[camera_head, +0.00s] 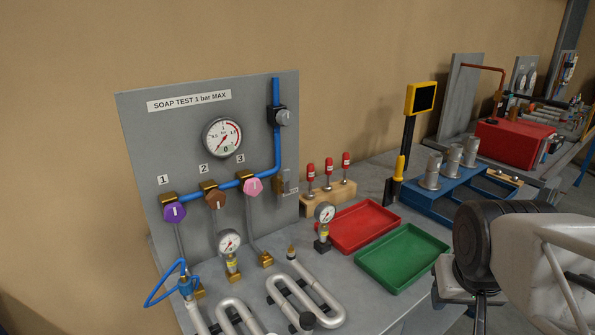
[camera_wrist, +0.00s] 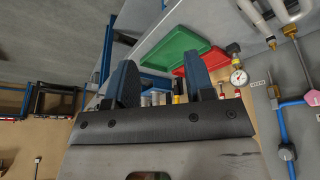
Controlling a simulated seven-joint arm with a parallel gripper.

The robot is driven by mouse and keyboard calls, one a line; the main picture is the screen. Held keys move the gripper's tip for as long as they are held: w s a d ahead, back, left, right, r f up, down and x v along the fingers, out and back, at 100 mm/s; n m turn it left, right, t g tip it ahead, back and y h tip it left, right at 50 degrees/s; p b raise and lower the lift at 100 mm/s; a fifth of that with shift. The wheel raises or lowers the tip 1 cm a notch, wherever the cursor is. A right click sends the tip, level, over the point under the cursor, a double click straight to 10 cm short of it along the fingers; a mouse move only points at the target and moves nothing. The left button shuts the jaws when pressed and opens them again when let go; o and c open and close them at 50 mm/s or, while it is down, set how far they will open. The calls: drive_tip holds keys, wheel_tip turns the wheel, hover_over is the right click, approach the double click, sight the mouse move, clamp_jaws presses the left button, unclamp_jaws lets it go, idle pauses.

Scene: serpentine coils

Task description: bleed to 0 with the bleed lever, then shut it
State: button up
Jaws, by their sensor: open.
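The bleed lever (camera_head: 291,184) is a small grey handle on a brass fitting at the lower end of the blue pipe (camera_head: 277,140), on the right part of the grey panel. Its exact angle is hard to tell. The round panel gauge (camera_head: 222,138) has a thin red needle pointing down and left; its exact reading is too small to make out. My gripper (camera_wrist: 163,80) shows in the wrist view with its two blue fingers wide apart and nothing held between them. It is away from the panel, whose edge lies at the right of that view.
Purple (camera_head: 175,212), brown (camera_head: 216,197) and pink (camera_head: 253,186) knobs line the pipe. Red-topped pieces stand in a wooden block (camera_head: 328,197) right of the lever. Small gauges and coils stand in front. Red (camera_head: 352,226) and green (camera_head: 401,254) trays lie between panel and arm.

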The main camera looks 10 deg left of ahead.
drive_tip(key=w+a+n+t, duration=0.1)
drive_tip(key=w+a+t, duration=0.25)
drive_tip(key=w, duration=0.95)
drive_tip(key=n+t+y, duration=0.5)
drive_tip(key=n+y, duration=0.3)
drive_tip(key=y, duration=0.4)
approach(288, 175)
drive_tip(key=w+d+x, duration=0.1)
drive_tip(key=x, duration=0.3)
drive_tip(key=shift+s+a+f+y, duration=0.2)
drive_tip(key=shift+s+a+y, duration=0.05)
drive_tip(key=shift+a+y, duration=0.4)
drive_tip(key=shift+w+a, duration=0.1)
drive_tip(key=shift+a, duration=0.05)
drive_tip(key=shift+x, duration=3.75)
